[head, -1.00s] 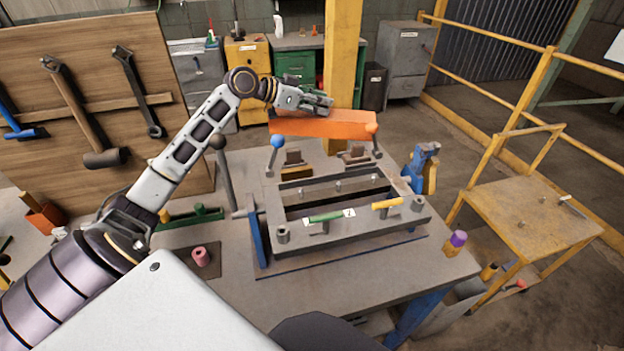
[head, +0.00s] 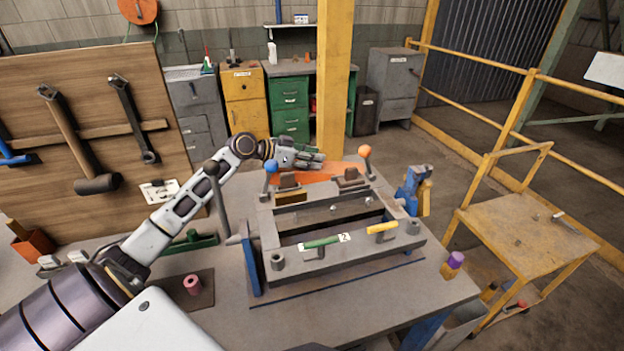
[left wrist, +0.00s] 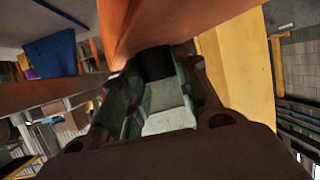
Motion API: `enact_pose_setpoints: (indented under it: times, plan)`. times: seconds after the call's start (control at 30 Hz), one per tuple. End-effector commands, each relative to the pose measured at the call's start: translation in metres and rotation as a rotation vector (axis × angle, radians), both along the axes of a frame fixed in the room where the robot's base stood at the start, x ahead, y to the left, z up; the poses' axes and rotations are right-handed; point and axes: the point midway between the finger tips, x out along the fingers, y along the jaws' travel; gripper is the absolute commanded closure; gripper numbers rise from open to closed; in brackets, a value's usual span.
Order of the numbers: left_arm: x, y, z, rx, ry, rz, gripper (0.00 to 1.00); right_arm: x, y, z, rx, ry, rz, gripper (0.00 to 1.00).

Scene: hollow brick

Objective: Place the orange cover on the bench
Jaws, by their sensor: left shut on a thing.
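The orange cover (head: 335,168) is a flat orange piece at the far side of the bench (head: 340,311), behind the grey frame fixture. My left gripper (head: 312,160) is at the cover's upper left part and is shut on it. In the left wrist view the cover (left wrist: 170,22) fills the top centre, right at the jaws (left wrist: 165,75). The fixture's clamps hide part of the cover's lower edge, so I cannot tell whether it touches the bench top. My right gripper is not in view.
The grey fixture (head: 345,259) with green and yellow handles stands mid-bench. Blue-knobbed and orange-knobbed levers (head: 366,151) rise near the cover. A yellow post (head: 334,80) stands behind the bench. A blue vise-like part (head: 412,190) is at the right edge.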

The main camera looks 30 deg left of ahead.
Motion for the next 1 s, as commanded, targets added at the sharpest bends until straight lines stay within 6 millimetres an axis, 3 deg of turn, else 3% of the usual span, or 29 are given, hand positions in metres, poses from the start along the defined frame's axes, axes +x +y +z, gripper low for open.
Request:
enact_pose_setpoints:
  times: [0.2, 0.67, 1.0]
  plan:
    - [0.0, 0.0, -0.023, -0.001, 0.0, 0.0, 0.97, -0.001, 0.0, -0.001, 0.0, 0.002, -0.001, 0.6]
    - [0.0, 0.0, -0.029, -0.001, -0.001, 0.0, 0.97, -0.001, 0.0, -0.001, 0.0, 0.003, -0.001, 0.6]
    - [0.0, 0.0, -0.065, -0.003, 0.001, 0.0, 0.97, -0.001, 0.0, -0.001, 0.0, 0.003, -0.001, 0.6]
